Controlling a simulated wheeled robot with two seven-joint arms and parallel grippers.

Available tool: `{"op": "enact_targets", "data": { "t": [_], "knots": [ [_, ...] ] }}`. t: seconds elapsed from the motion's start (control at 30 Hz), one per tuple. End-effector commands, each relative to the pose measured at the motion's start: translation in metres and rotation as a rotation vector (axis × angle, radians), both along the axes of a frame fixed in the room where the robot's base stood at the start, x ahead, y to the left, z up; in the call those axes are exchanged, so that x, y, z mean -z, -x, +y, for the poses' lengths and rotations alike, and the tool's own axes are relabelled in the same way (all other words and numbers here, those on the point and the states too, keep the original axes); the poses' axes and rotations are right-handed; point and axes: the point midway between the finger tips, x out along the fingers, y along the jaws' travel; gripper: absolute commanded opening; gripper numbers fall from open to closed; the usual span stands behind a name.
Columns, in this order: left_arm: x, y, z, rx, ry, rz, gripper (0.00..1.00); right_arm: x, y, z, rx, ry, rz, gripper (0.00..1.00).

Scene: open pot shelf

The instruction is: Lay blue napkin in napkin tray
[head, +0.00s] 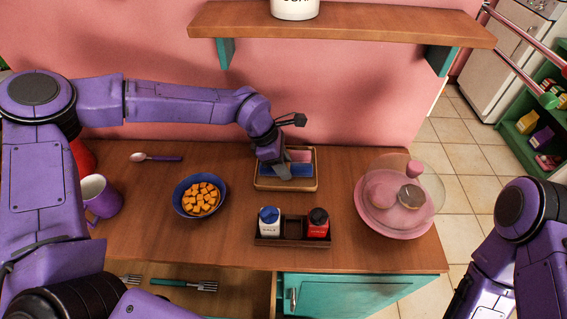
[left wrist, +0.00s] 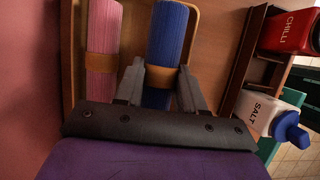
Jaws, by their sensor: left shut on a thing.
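The blue napkin (left wrist: 169,40) is a rolled ribbed cloth with a tan band around it. It lies in the wooden napkin tray (head: 287,187), beside a rolled pink napkin (left wrist: 102,40) with a similar band. In the head view the blue napkin (head: 300,170) shows at the near side of the tray and the pink napkin (head: 299,155) behind it. My left gripper (head: 287,173) reaches down over the tray. In the left wrist view its fingers (left wrist: 161,84) are on both sides of the blue napkin, shut on it near the band. My right gripper is not visible; only my right arm shows.
A caddy (head: 293,242) with salt (head: 269,222) and chilli (head: 317,223) shakers stands in front of the tray. A blue bowl (head: 200,195) of orange cubes is left, a pink domed cake stand (head: 395,222) right. A shelf (head: 340,25) hangs above. An open drawer (head: 200,283) holds forks.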

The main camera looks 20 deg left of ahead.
Motion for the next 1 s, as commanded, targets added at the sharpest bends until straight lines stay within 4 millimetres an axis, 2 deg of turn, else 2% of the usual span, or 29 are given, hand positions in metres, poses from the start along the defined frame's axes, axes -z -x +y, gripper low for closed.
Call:
{"op": "enact_targets", "data": {
  "t": [0.1, 0.13, 0.2, 0.47, 0.57, 0.67, 0.9, 1.0],
  "knots": [
    [0.0, 0.0, 0.0, 0.0, 0.0, 0.0, 0.09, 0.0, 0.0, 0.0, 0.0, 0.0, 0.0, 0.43],
    [0.0, 0.0, 0.0, 0.0, 0.0, 0.0, 0.45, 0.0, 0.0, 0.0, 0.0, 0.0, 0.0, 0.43],
    [0.0, 0.0, 0.0, 0.0, 0.0, 0.0, 0.68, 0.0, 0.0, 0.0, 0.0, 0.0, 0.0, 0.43],
    [0.0, 0.0, 0.0, -0.001, 0.0, 0.0, 0.68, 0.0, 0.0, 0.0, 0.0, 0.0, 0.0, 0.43],
    [-0.006, 0.0, 0.003, -0.003, 0.001, -0.001, 0.68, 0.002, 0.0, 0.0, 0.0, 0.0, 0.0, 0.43],
    [-0.022, 0.001, 0.01, -0.004, 0.002, -0.005, 0.68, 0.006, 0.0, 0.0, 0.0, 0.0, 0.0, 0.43],
    [-0.074, 0.007, 0.031, -0.003, 0.002, -0.004, 0.68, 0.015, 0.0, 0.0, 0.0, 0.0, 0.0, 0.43],
    [-0.089, 0.008, 0.036, -0.002, 0.001, -0.003, 0.68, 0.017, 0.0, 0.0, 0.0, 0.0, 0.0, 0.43]
  ]
}}
